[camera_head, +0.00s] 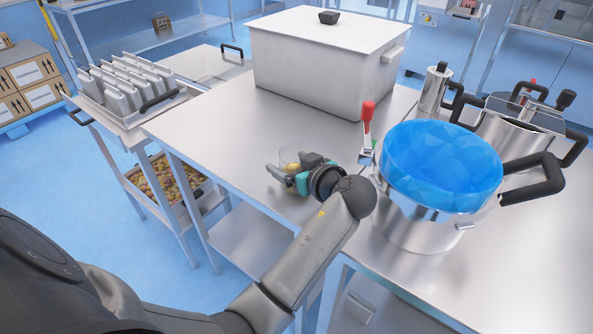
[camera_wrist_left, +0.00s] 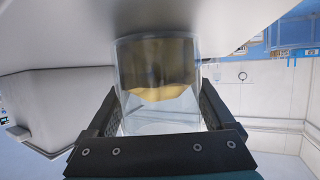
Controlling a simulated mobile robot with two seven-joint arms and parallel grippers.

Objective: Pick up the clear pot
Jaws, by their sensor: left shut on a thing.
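The clear pot (camera_head: 291,157) is a small see-through cup with something yellowish in it. It is at the table's middle in the head view, partly hidden by my left gripper (camera_head: 292,178). In the left wrist view the clear pot (camera_wrist_left: 157,75) sits between the two dark fingers of my left gripper (camera_wrist_left: 158,115), which are shut on its sides. I cannot tell whether the pot touches the table. My right gripper is not in view.
A large white lidded box (camera_head: 320,70) stands behind. A steel pot with a blue faceted top (camera_head: 440,165) stands close at right, with a red-tipped lever (camera_head: 367,112) beside it. More steel pots (camera_head: 515,125) are behind. A tray of pouches (camera_head: 130,85) is at left.

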